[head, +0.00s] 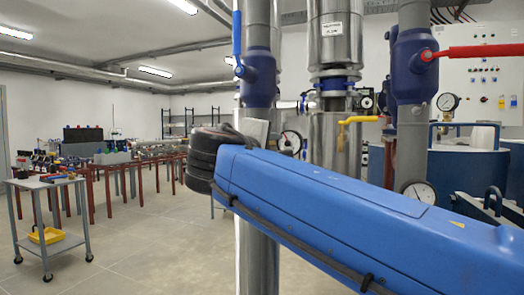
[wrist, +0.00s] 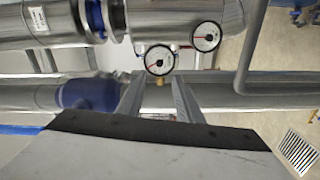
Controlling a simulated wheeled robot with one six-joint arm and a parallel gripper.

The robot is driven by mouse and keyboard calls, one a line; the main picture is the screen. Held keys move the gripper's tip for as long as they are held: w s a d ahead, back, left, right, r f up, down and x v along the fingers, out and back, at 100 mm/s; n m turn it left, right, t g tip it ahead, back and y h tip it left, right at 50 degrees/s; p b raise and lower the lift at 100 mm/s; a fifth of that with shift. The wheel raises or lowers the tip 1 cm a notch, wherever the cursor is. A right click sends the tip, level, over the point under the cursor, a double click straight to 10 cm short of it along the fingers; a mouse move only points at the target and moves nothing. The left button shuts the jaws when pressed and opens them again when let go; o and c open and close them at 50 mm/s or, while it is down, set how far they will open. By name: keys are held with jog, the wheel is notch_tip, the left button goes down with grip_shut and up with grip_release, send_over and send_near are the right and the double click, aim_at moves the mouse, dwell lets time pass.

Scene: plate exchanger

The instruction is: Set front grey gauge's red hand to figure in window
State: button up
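In the wrist view, two round white-faced gauges sit close together: a nearer gauge (wrist: 159,60) just beyond my fingertips and another gauge (wrist: 206,37) up and to the right. Each has a dark rim and a reddish hand; I cannot tell which is the front grey one. Their figures and any window are too small to read. My gripper (wrist: 157,84) is open, its two grey fingers apart, with nothing held between them. In the head view, a gauge (head: 290,142) shows beside my arm's end, partly hidden.
Steel pipes (wrist: 270,88) and a blue fitting (wrist: 85,92) lie close around my fingers. In the head view, a blue lever (head: 237,40), a yellow lever (head: 358,120) and a red lever (head: 480,51) stick out. A trolley (head: 50,184) stands left on open floor.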

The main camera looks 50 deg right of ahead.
jog(key=v, duration=0.7)
dwell(1.0)
jog(key=shift+s, duration=0.1)
dwell(0.6)
jog(key=w+a+f+n+y, duration=0.1)
jog(key=a+f+y, duration=0.15)
jog(key=f, duration=0.65)
jog(key=w+a+f+n+y, duration=0.1)
jog(key=f+y, duration=0.3)
jog(key=f, duration=0.5)
jog(key=w+a+f+y, duration=0.2)
jog(key=f+y, duration=0.1)
jog(key=f, duration=0.6)
jog(key=a+f+m+y, duration=0.3)
jog(key=a+f+y, duration=0.5)
jog(key=a+f, duration=0.5)
notch_tip(320, 180, down, 4)
jog(key=shift+s+a+r, duration=0.2)
jog(key=shift+s+a, duration=0.1)
jog(key=shift+o, duration=0.5)
